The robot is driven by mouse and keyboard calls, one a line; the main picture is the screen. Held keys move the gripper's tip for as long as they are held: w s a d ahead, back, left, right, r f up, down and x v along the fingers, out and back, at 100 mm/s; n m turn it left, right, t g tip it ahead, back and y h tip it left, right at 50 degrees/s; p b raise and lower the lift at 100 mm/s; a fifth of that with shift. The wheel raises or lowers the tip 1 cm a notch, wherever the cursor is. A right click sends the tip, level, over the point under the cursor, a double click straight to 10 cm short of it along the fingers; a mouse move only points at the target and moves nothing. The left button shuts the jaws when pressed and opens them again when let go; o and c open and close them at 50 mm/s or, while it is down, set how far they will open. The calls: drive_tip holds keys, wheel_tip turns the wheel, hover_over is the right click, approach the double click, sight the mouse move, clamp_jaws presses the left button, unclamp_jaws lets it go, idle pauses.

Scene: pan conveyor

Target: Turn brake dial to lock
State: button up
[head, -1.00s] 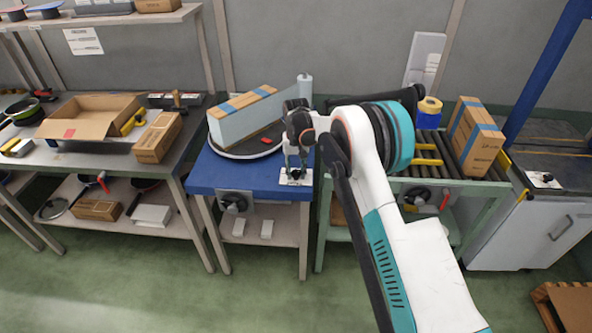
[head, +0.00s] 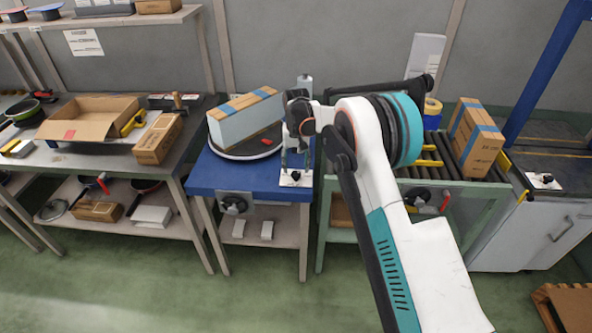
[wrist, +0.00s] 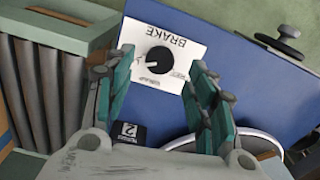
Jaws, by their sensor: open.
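The brake dial (wrist: 158,66) is a round black knob on a white plate (wrist: 182,52) printed BRAKE, on the blue table top near its edge. In the wrist view its smaller labels are too small to read surely, and I cannot tell which one it points at. In the head view the dial (head: 295,177) sits at the table's front right corner. My gripper (wrist: 164,58) is open and empty, pointing down over the plate. In the wrist view its fingers are on either side of the dial, apart from it. The head view also shows my gripper (head: 296,166) there.
A round turntable (head: 247,153) on the blue table (head: 230,178) carries a wrapped box (head: 246,117) behind my gripper. A larger black knob (head: 234,204) is on the table's front. A roller conveyor (head: 438,158) with a carton (head: 476,140) stands to the right.

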sight(296, 173)
wheel_tip(296, 173, up, 8)
drive_tip(key=shift+r, duration=0.15)
idle(0.3)
